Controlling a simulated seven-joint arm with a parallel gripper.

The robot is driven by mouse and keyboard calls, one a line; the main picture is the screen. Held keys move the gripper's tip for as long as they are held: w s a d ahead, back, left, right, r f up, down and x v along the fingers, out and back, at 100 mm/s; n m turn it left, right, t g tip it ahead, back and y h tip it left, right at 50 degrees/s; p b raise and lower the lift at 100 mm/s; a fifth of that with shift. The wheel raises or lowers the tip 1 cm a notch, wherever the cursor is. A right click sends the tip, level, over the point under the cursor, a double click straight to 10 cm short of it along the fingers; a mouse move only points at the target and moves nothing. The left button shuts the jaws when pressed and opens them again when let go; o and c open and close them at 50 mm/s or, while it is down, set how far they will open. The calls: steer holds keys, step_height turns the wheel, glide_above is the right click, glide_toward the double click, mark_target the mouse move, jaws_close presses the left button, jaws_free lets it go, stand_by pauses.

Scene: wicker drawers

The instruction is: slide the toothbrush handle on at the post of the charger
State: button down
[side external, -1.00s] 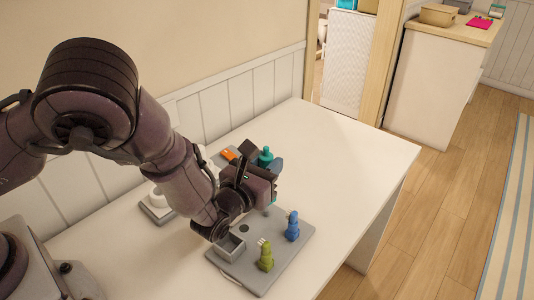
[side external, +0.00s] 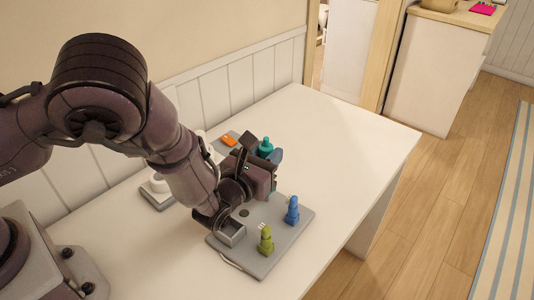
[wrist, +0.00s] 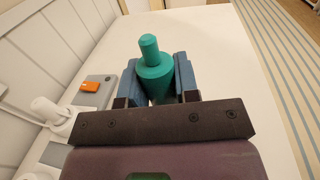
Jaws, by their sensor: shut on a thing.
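A teal piece with a wide shoulder and a narrow shaft on top, which I take to be the toothbrush handle (wrist: 154,72), stands upright between the blue fingers of my gripper (wrist: 156,82). In the side view the teal handle (side external: 265,146) shows above my gripper (side external: 268,160); its lower end is hidden. My gripper is shut on it, beyond the far end of a grey board (side external: 285,248). This board looks like the charger's base, but I cannot be sure. I cannot pick out the post; my wrist covers part of the board.
An orange block (side external: 229,140) lies behind my gripper. A white object (wrist: 52,112) stands near the wall. The table's right side is clear.

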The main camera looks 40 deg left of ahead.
steer(key=shift+f, duration=1.65)
stand_by(0.4)
steer(key=c, duration=0.8)
jaws_free()
steer(key=s, duration=0.4)
steer(key=s+d, duration=0.1)
steer(key=s, duration=0.3)
steer(key=s+d, duration=0.1)
steer(key=s, duration=0.3)
steer(key=shift+s, duration=0.4)
